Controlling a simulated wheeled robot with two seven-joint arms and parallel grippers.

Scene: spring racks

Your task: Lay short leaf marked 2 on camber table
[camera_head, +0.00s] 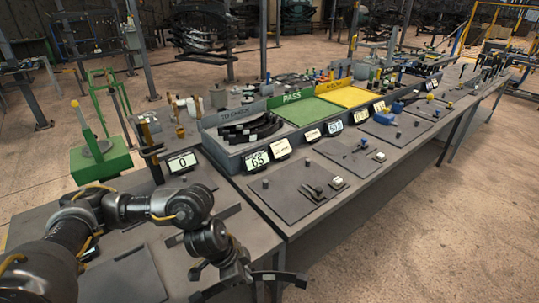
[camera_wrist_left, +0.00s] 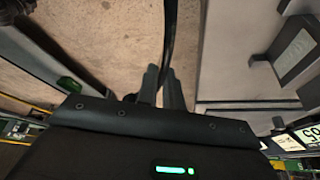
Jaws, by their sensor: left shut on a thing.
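My left gripper (camera_head: 264,285) is at the bottom of the head view, beyond the front edge of the bench. It is shut on a dark, thin, slightly curved leaf (camera_head: 292,277), which sticks out on both sides of the fingers. In the left wrist view the fingers (camera_wrist_left: 162,85) close on the leaf (camera_wrist_left: 170,35), which runs up out of the picture. No number on it is readable. Several dark curved leaves (camera_head: 250,130) lie in the tray labelled TO CHECK. I cannot tell for certain which surface is the camber table. My right gripper is not in view.
A display reading 0 (camera_head: 182,162) stands on the left bench. A green PASS tray (camera_head: 300,111) and a yellow tray (camera_head: 347,96) lie beside the TO CHECK tray. Small gauges and blocks lie on dark mats (camera_head: 290,200).

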